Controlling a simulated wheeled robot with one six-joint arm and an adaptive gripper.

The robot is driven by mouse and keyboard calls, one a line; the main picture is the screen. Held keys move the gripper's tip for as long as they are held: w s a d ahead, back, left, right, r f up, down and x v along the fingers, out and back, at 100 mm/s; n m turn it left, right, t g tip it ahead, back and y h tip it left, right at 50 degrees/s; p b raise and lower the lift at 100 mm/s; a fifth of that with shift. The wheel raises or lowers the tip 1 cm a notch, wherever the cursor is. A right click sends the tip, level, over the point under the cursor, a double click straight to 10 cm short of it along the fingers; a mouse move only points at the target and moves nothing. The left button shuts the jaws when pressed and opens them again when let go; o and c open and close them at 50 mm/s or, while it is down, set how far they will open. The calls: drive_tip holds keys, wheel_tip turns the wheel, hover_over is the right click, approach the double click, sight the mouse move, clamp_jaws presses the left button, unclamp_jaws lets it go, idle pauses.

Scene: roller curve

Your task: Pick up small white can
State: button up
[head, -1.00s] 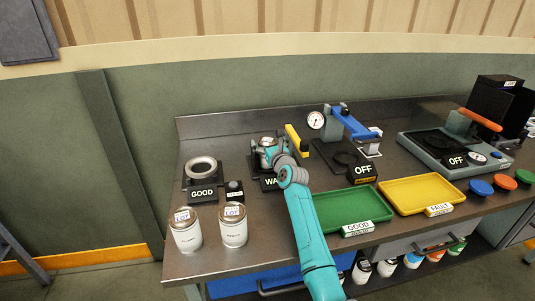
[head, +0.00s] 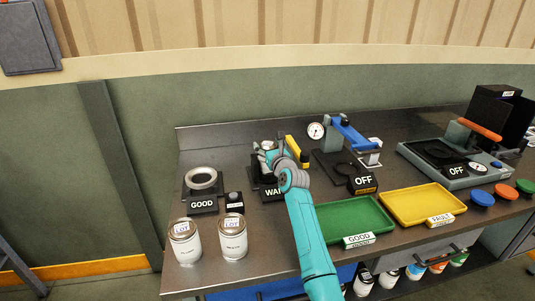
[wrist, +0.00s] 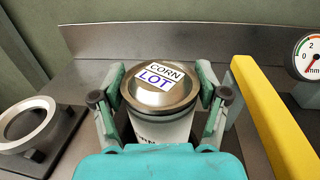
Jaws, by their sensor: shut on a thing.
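The small white can (wrist: 165,125) has a metal lid with a label reading CORN LOT. It stands upright between the fingers of my gripper (wrist: 160,108) in the wrist view. The fingers are shut on its sides. In the head view my gripper (head: 272,152) is at the black station with the sign beginning WA (head: 273,193), and the arm hides most of the can. I cannot tell whether the can's base touches the station.
Two larger white cans (head: 186,243) (head: 233,240) stand at the front left. A ring fixture marked GOOD (head: 202,190) is left of my gripper. A yellow lever (wrist: 275,120) is close on the right. Green (head: 350,222) and yellow (head: 420,204) trays lie further right.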

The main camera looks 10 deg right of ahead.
wheel_tip(320, 180, up, 15)
drive_tip(key=shift+r, duration=0.15)
drive_tip(key=shift+r, duration=0.1)
idle(0.3)
wheel_tip(320, 180, up, 10)
idle(2.0)
idle(1.1)
